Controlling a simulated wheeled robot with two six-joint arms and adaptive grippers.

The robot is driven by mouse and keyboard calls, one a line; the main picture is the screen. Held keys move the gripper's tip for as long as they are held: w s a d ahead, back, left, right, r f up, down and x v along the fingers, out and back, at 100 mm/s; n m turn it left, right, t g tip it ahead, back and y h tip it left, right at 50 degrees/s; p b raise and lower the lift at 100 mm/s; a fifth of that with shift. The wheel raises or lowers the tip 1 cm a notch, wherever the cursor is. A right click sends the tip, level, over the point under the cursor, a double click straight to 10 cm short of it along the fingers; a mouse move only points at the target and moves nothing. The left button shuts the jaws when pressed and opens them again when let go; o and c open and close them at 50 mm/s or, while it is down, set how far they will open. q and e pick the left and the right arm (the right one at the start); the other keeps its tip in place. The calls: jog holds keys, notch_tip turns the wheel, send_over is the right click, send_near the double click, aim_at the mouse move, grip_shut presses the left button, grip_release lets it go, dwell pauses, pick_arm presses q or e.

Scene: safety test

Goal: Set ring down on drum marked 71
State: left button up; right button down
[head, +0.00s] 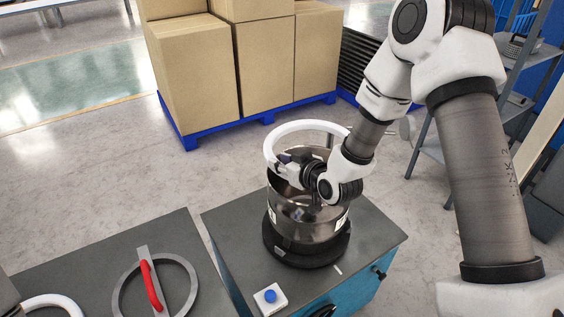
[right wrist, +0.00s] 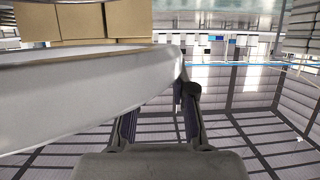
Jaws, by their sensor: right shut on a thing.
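A white ring (head: 300,125) is tilted up at the drum's top in the head view. My right gripper (head: 286,172) is shut on its near-left side. In the right wrist view the ring (right wrist: 80,82) is a broad pale curved band by the fingers (right wrist: 158,108). The shiny metal drum (head: 303,226) stands upright on a round black base, with small white labels too small to read. The ring is at and above the drum's mouth; I cannot tell whether they touch. My right wrist hides part of the drum's rim. My left gripper is not seen.
The drum's base stands on a dark-topped cabinet (head: 226,225) with a blue button box (head: 270,297) at its front. A grey ring with a red handle (head: 152,284) lies on the left table. Cardboard boxes (head: 265,65) fill a blue pallet behind. A grey shelf (head: 430,150) stands right.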

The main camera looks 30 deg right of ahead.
notch_tip(320, 180, down, 7)
jog(key=b, duration=0.5)
jog(key=shift+r, duration=0.2)
dwell(0.6)
jog(key=c, duration=0.9)
grip_release()
jog(key=shift+s, duration=0.15)
jog(key=s+r+p, duration=0.2)
jog(key=r, duration=0.1)
jog(key=s+r+p, duration=0.2)
jog(key=r, duration=0.1)
jog(key=s+d+r+p, duration=0.1)
jog(key=s+r+p, duration=0.1)
jog(key=r, duration=0.2)
jog(key=shift+s, duration=0.35)
jog(key=shift+w+f, duration=0.1)
